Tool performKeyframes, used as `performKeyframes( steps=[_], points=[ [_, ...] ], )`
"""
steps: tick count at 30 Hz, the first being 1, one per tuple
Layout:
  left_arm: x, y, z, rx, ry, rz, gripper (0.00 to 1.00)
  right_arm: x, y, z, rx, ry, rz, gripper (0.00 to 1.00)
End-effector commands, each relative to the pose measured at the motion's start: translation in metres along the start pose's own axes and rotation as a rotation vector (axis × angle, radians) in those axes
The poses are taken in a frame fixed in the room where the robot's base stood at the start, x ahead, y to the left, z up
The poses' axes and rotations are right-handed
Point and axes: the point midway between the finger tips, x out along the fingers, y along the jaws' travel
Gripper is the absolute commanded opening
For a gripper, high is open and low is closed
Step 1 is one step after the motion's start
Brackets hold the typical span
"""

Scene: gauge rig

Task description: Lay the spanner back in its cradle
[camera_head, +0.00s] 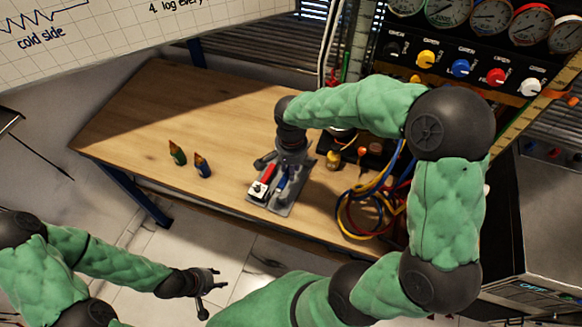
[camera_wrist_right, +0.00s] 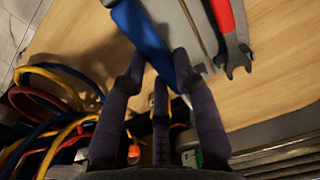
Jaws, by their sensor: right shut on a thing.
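The grey cradle plate (camera_head: 277,208) lies near the front edge of the wooden table. A red-handled spanner (camera_head: 269,174) lies on it; its open steel jaw shows in the right wrist view (camera_wrist_right: 236,56). A blue-handled tool (camera_wrist_right: 146,35), apparently a spanner, is between the fingers of my right gripper (camera_wrist_right: 160,72), which is shut on it. In the head view, my right gripper (camera_head: 288,168) is low over the cradle, and the blue handle (camera_head: 282,181) lines up with the plate. Whether it touches the plate cannot be told. My left gripper (camera_head: 210,289) is open and empty, off the table's front.
Two small bottles, green (camera_head: 177,153) and blue (camera_head: 202,165), stand left of the cradle. Coiled coloured hoses (camera_head: 362,208) lie to the right. A gauge panel (camera_head: 468,62) with coloured knobs stands behind. The table's left part is clear.

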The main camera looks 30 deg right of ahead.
Motion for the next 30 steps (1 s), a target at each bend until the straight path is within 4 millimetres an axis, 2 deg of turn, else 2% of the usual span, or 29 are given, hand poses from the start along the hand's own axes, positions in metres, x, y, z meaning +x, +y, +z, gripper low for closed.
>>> performKeyframes(
  steps=[8,24,30],
  points=[
    [0.007,-0.002,-0.001,0.000,0.000,0.000,0.40,0.008,0.000,0.000,0.000,0.001,-0.001,0.00],
    [0.036,-0.013,-0.002,0.000,0.000,0.000,0.40,0.050,0.000,0.000,0.000,0.000,0.000,0.00],
    [0.039,-0.014,-0.002,0.000,0.000,0.000,0.40,0.054,0.000,0.000,0.000,0.001,-0.001,0.00]
  ],
)
